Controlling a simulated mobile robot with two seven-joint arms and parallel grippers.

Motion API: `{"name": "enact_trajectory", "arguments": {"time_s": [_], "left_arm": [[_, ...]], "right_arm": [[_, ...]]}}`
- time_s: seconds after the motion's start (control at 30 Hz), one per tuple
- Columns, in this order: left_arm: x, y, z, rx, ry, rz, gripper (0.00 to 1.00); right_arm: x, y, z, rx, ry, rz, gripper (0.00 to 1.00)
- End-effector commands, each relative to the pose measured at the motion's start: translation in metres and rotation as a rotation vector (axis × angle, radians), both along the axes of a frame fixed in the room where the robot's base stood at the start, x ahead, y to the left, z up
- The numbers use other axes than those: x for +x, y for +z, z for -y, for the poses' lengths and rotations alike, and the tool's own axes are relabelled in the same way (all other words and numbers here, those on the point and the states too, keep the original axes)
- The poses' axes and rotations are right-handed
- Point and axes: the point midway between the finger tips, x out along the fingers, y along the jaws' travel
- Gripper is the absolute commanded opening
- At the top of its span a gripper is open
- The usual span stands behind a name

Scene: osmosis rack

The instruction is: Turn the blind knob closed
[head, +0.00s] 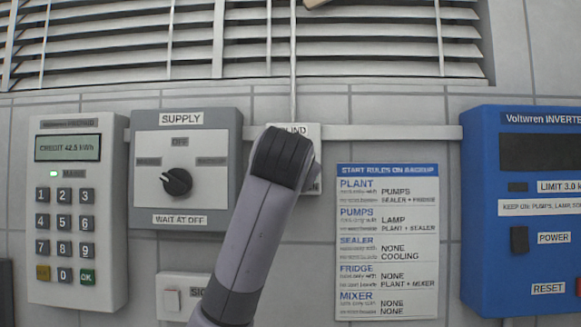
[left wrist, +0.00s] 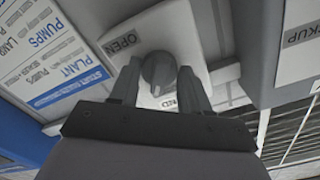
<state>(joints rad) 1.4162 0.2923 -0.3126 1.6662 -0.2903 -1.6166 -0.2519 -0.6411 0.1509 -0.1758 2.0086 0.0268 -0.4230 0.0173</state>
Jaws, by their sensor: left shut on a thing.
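The blind knob (left wrist: 157,77) is a dark grey round knob on a pale control box (left wrist: 200,35). An OPEN label shows beside it, and a second label is mostly covered. My left gripper (left wrist: 160,68) has its two fingers on either side of the knob and is shut on it. In the head view my left arm hides the knob and fingers; only the edges of the blind box (head: 301,130) show. The window blind (head: 350,45) above has tilted slats with dark gaps between them. My right gripper is not in view.
The supply box (head: 226,150) with its black selector knob (head: 176,182) is left of my arm, beside a keypad meter (head: 78,215). A rules poster (head: 387,240) and blue inverter (head: 480,215) are on the right. A small switch box (head: 190,280) sits below.

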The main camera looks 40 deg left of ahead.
Motion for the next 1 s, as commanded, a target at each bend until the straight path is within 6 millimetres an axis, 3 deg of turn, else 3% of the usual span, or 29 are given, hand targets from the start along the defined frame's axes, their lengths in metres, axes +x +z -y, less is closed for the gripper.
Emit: {"name": "enact_trajectory", "arguments": {"time_s": [0.5, 1.0], "left_arm": [[0.0016, -0.0028, 0.0026, -0.380, -0.001, 0.225, 0.16], [0.0014, -0.0023, 0.0021, -0.527, 0.001, 0.318, 0.16]], "right_arm": [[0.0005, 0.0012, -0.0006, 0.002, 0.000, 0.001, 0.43], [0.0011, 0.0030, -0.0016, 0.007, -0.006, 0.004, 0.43]]}}
